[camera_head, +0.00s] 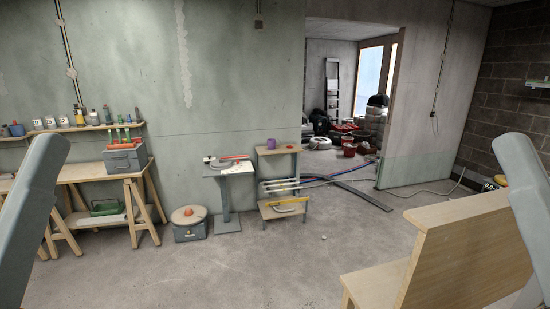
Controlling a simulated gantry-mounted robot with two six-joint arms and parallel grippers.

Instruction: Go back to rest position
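Both of my arms show only as grey links at the left and right edges of the head view. Neither gripper is in the picture, so I cannot see their fingers or whether they hold anything. The arm links stand apart from each other, with open floor (270,270) between them. The right one is beside a wooden bench (455,250) in the front right.
A trestle table (85,172) with a grey toolbox (125,158) stands at the left. A lidded bin (189,224), a white-topped stand (228,172) and a small shelf cart (285,208) stand along the wall. Hoses and reels (376,115) lie around the doorway.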

